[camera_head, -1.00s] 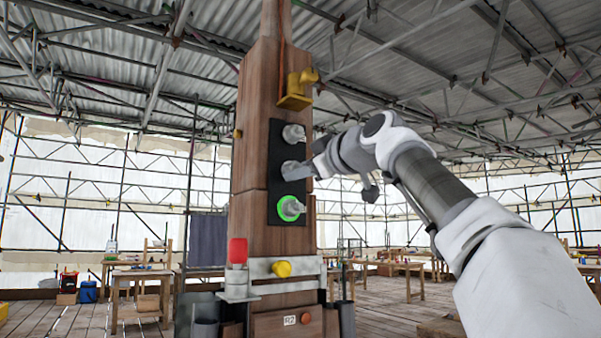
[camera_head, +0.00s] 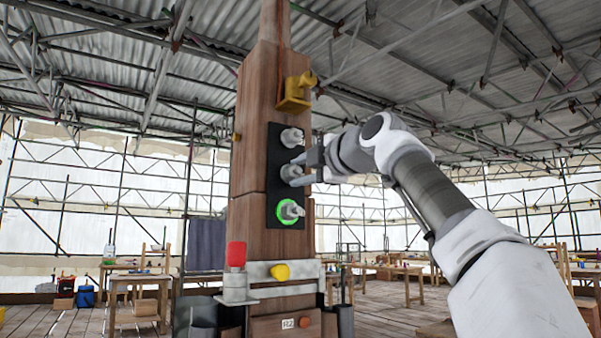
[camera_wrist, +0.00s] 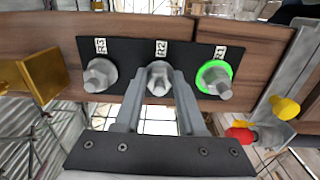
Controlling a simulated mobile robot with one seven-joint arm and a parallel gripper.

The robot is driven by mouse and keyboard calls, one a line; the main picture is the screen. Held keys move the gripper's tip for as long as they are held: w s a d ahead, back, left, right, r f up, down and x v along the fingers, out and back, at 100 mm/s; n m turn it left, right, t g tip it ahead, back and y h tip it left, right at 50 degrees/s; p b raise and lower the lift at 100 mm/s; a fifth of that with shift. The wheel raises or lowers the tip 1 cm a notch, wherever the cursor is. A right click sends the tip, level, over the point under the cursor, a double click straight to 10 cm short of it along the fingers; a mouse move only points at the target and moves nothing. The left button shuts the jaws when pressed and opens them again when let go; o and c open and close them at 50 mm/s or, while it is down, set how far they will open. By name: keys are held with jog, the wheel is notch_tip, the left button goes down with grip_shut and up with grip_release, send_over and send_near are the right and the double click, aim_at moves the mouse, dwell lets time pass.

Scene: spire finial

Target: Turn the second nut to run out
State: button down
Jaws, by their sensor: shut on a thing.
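A black plate (camera_head: 274,158) on the wooden post carries three grey nuts in a column. In the wrist view the black plate (camera_wrist: 126,66) has the labels R3, R2 and R1. My gripper (camera_wrist: 160,86) is shut on the middle nut (camera_wrist: 160,72), at the label R2, with a finger on either side. In the head view my gripper (camera_head: 298,168) reaches this nut from the right. The R1 nut (camera_wrist: 215,80) is ringed in bright green and is the lowest one (camera_head: 289,210) in the head view. The R3 nut (camera_wrist: 100,74) is the top one (camera_head: 291,137).
A yellow bracket (camera_head: 294,92) juts from the post above the plate. Below the plate are a grey ledge with a red-topped cylinder (camera_head: 236,256) and a yellow knob (camera_head: 280,272). Wooden work tables (camera_head: 140,283) stand farther back. The space right of the post holds my arm.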

jog(key=shift+n, duration=1)
jog(key=c, duration=0.5)
grip_release()
jog(key=b+v, duration=0.7)
jog(key=v, duration=1)
jog(key=shift+s, duration=0.2)
jog(key=shift+d, duration=0.15)
